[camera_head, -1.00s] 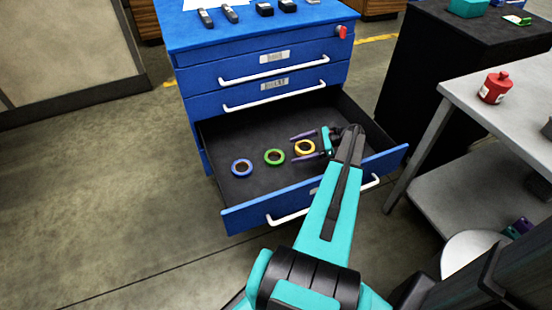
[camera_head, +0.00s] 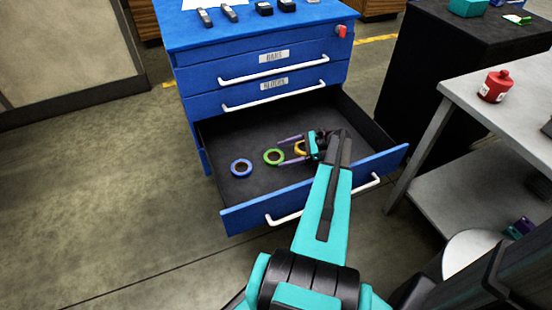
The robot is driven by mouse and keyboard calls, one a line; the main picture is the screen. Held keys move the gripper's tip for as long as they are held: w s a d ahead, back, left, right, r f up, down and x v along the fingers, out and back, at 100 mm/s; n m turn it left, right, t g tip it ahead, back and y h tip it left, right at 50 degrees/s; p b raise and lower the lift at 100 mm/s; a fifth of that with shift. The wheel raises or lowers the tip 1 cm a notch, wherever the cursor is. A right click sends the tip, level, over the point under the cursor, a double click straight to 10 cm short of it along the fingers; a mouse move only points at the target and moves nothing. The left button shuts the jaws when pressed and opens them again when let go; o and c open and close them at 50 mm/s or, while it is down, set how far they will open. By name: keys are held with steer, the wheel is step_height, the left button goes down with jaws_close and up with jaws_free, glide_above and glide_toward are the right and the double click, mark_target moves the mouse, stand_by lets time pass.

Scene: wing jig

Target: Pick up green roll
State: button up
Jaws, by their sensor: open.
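The green roll (camera_head: 273,157) lies flat on the dark floor of the open bottom drawer (camera_head: 231,213), in the middle of a row of rolls. My gripper (camera_head: 283,152) is open, with its two purple fingers pointing left toward the green roll. The fingertips are at the right edge of the green roll. I cannot tell whether they touch it or how high above the drawer floor they are. A yellow roll (camera_head: 299,148) shows between the fingers, partly hidden by my gripper.
A blue roll (camera_head: 241,168) lies left of the green roll. The blue cabinet (camera_head: 260,30) with closed upper drawers stands behind. The drawer's side walls and front panel surround the rolls. A grey table (camera_head: 455,95) with a red container (camera_head: 495,86) stands at right.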

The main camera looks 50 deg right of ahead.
mark_target(279, 156)
steer(key=shift+x, duration=1.55)
steer(key=c, duration=1.1)
steer(key=shift+c, duration=0.2)
step_height(279, 156, up, 10)
steer(key=p, duration=0.1)
